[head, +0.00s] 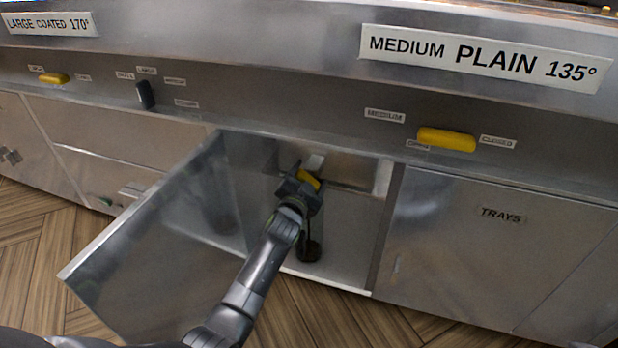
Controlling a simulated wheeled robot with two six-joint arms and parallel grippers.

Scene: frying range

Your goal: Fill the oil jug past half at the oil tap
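My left gripper (309,180) reaches into an open cabinet (341,257) under the counter. It is at a small yellow part (308,179), which may be a tap handle; the gripper hides much of it. Whether the fingers are closed on it cannot be told. A pale metal piece (316,162) shows just above the gripper. A dark object (309,251) stands on the cabinet floor below the gripper, partly behind my arm; I cannot tell if it is the oil jug. No oil level is visible. My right gripper is not in view.
The cabinet door (150,255) swings out to the left of my arm. A yellow lever (446,139) is on the panel at right, another (53,78) at far left. A dark switch (145,95) is between them. A closed TRAYS door (480,240) is at right.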

